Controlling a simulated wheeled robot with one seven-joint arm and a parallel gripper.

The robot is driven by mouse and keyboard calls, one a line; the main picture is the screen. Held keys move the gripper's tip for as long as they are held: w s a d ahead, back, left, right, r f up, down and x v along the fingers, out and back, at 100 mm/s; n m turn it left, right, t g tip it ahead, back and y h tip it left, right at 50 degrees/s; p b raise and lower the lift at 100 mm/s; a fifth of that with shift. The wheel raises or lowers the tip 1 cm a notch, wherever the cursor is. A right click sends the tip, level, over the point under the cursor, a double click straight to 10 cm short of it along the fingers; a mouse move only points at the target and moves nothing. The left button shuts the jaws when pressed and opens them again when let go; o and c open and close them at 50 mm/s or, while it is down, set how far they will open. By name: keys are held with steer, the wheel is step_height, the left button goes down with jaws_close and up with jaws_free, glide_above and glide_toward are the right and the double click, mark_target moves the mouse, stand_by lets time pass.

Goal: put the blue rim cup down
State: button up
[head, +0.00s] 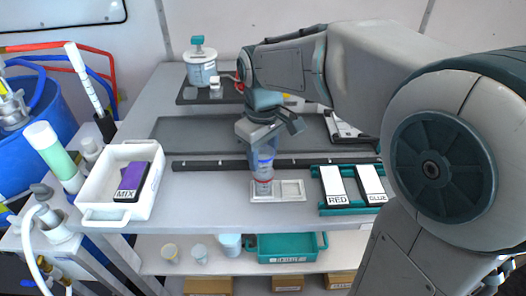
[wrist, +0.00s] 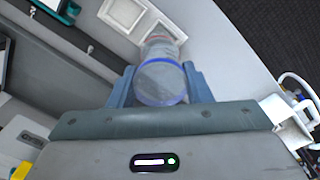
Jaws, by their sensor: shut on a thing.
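My gripper (head: 266,143) is over the front middle of the bench, pointing down and shut on the blue rim cup (head: 264,160). The cup is clear, with a blue rim, and looks upright. In the wrist view the blue rim cup (wrist: 160,82) sits between the two fingers. A clear cup part with a red band (head: 264,182) shows directly below it, over the left recess of a white two-recess holder (head: 292,197). I cannot tell whether the two touch or how far apart they are.
A teal rack (head: 350,211) with RED and BLUE labelled packs stands to the right. A white bin (head: 100,212) with a purple MIX pack is at left. A dark rail (head: 215,165) and grey tray (head: 190,130) lie behind. The holder's right recess is empty.

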steer(key=shift+f, duration=0.35)
steer(key=o, duration=1)
steer(key=shift+c, duration=0.2)
step_height(320, 180, up, 13)
steer(key=p, duration=0.1)
steer(key=s+d+f+m+t, duration=0.2)
steer(key=s+d+f+m, duration=0.6)
steer(key=s+d+f, duration=0.4)
step_height(320, 180, down, 2)
steer(key=shift+f+m+t, duration=0.15)
steer(key=shift+m+t, duration=0.25)
